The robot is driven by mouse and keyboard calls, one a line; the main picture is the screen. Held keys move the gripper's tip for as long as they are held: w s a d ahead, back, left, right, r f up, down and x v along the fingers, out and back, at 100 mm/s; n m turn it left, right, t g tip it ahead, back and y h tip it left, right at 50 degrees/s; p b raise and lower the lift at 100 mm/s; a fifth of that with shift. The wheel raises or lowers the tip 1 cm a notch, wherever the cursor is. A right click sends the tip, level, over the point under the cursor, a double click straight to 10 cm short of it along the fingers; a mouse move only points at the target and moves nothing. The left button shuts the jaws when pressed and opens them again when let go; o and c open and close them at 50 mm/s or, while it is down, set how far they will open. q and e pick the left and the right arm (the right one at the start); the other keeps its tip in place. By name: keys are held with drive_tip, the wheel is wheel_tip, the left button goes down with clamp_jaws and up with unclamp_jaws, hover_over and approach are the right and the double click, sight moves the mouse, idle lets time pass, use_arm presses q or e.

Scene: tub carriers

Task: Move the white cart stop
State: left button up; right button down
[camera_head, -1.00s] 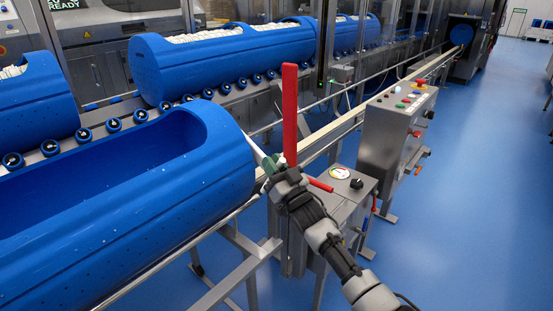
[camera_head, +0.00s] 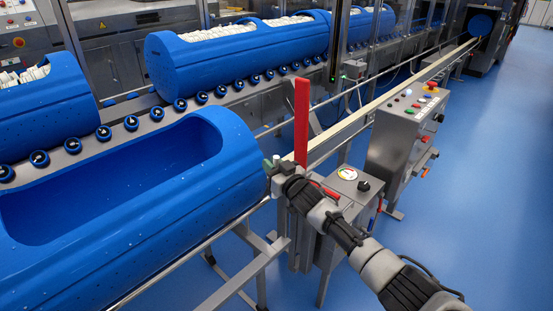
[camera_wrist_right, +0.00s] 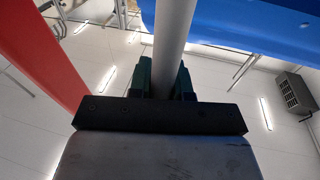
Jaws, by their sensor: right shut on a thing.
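The white cart stop shows in the right wrist view as a pale round bar (camera_wrist_right: 175,38) running up between the green fingers. My right gripper (camera_wrist_right: 163,78) is shut on it. In the head view my right gripper (camera_head: 276,165) is beside the end of the near blue tub (camera_head: 235,175), just left of the upright red bar's foot. The bar it holds is almost wholly hidden there. The red bar (camera_head: 301,118) stands upright and also shows at the left of the wrist view (camera_wrist_right: 45,55). My left gripper is not in view.
A grey control box (camera_head: 345,185) stands right of the gripper, with a larger button console (camera_head: 405,125) beyond. More blue tubs (camera_head: 235,62) with white contents stand on the far line. Pale rails (camera_head: 365,115) run to the back right. The blue floor at right is clear.

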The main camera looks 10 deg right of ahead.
drive_tip(key=shift+w+a+g+p, duration=0.2)
drive_tip(key=shift+w+g+p, duration=0.1)
drive_tip(key=shift+g+p, duration=0.1)
drive_tip(key=c, duration=1.1)
unclamp_jaws()
drive_tip(key=shift+w+a+f, duration=0.1)
drive_tip(key=shift+o, duration=0.2)
drive_tip(key=v, duration=1.1)
drive_tip(key=shift+p, duration=0.35)
drive_tip(key=shift+a, duration=0.15)
